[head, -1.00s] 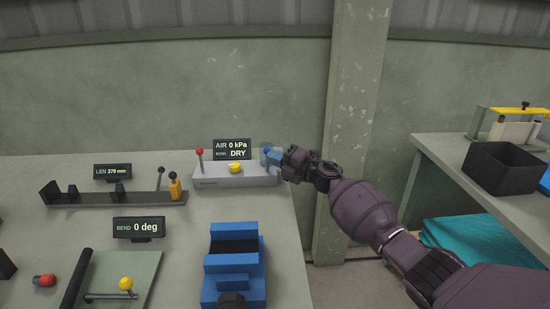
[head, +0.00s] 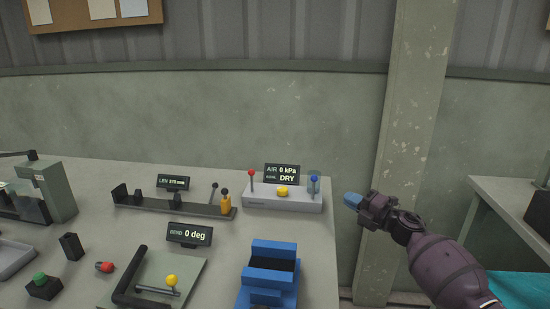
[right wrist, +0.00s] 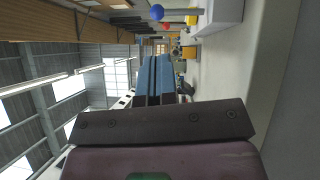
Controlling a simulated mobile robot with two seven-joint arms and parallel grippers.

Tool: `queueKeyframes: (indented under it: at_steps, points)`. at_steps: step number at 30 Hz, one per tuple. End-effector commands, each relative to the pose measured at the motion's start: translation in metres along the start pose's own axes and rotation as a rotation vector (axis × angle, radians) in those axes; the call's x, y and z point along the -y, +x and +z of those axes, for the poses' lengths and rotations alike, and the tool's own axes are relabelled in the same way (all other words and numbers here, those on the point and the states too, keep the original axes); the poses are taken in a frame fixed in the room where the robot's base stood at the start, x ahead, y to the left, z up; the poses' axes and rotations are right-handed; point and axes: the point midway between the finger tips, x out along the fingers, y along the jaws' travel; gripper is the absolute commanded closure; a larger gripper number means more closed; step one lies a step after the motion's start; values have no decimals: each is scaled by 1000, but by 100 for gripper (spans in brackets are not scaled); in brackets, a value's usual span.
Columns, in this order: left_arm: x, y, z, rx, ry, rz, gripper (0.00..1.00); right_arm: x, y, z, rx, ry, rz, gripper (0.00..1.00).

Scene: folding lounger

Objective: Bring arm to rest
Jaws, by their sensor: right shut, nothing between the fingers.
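My right arm (head: 445,265) comes in from the lower right in the head view. Its gripper (head: 350,198) is shut and empty, with blue fingertips pointing left. It hangs in the air off the table's right edge, apart from the air unit (head: 284,198). In the right wrist view the blue fingers (right wrist: 153,75) lie close together. Past them are a blue ball knob (right wrist: 157,12) and the pale side of the unit. My left gripper is not in view.
The table (head: 225,262) carries a blue vise-like block (head: 271,249), a length fixture (head: 165,204), a bending plate (head: 190,274) and a green button box (head: 42,285). A second table (head: 508,195) stands at the right. A pillar (head: 408,130) rises behind my right gripper.

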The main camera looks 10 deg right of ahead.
Motion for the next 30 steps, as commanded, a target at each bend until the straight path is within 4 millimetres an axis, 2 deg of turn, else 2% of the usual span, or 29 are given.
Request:
queueKeyframes:
  at_steps: [2,6,10,14,20,23,30]
  points:
    - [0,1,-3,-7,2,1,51,-4,1,8,51,30,14,100]
    - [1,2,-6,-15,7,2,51,-32,7,15,144,108,88,100]
    - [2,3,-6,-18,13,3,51,-56,12,8,210,212,163,100]
    - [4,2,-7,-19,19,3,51,-56,4,-7,276,353,204,100]
    - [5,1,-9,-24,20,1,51,-32,-24,-40,375,596,214,100]
    - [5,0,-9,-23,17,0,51,-11,-46,-61,429,730,198,100]
    - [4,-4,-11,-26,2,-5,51,42,-112,-124,566,1049,128,100]
